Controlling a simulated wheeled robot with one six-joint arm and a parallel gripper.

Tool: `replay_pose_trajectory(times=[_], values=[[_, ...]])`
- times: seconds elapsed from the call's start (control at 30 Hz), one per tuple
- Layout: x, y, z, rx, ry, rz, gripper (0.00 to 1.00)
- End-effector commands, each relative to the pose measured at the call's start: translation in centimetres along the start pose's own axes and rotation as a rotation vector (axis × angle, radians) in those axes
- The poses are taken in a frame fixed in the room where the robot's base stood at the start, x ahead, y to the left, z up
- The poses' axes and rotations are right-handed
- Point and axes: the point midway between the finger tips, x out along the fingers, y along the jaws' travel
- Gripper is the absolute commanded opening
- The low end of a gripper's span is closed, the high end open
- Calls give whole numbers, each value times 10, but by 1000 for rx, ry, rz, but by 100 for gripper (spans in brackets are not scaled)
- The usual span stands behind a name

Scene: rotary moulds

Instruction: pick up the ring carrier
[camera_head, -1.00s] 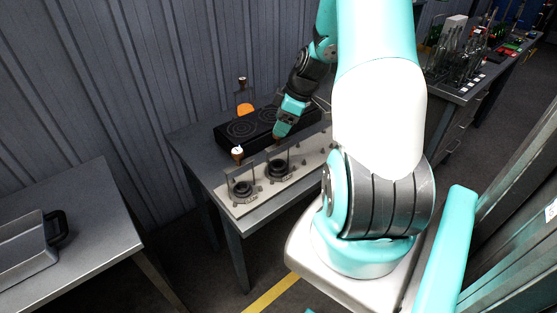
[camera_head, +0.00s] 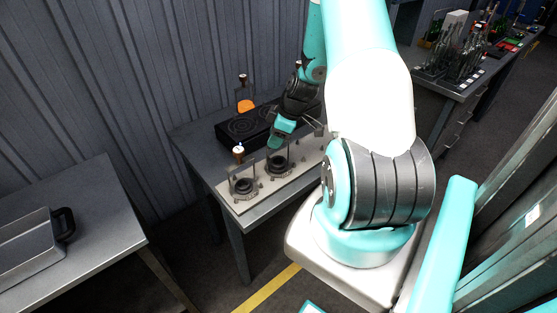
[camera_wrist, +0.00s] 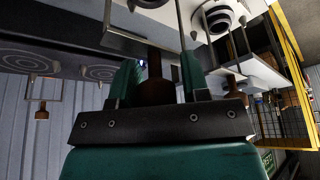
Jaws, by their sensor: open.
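A ring carrier, a thin wire frame (camera_wrist: 145,42) with a brown handle (camera_wrist: 155,82), stands at the second round mould (camera_head: 277,163) on the pale plate. In the wrist view its handle lies between the two teal fingers of my gripper (camera_wrist: 156,85), with a finger on each side. My gripper (camera_head: 273,144) is open, pointing down over that mould in the head view, and hides the handle there. I cannot tell whether the fingers touch it. A similar carrier with a brown handle (camera_head: 238,151) stands at the left mould (camera_head: 243,186).
A black two-ring hotplate (camera_head: 238,127) is behind the moulds. On it stands another brown-handled frame (camera_head: 243,79) near an orange piece (camera_head: 245,105). A grey case (camera_head: 25,245) lies on the left table (camera_head: 110,225). A corrugated wall closes the back.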

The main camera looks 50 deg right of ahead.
Motion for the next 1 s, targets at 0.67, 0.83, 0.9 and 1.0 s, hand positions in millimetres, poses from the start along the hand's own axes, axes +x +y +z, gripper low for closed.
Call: replay_pose_trajectory(times=[0.67,0.83,0.9,1.0], values=[[1,0,1,0,-4,-1,0],[-7,0,-2,0,-3,1,0],[-15,1,-6,-1,-2,3,0],[-29,1,-11,-1,-1,5,0]])
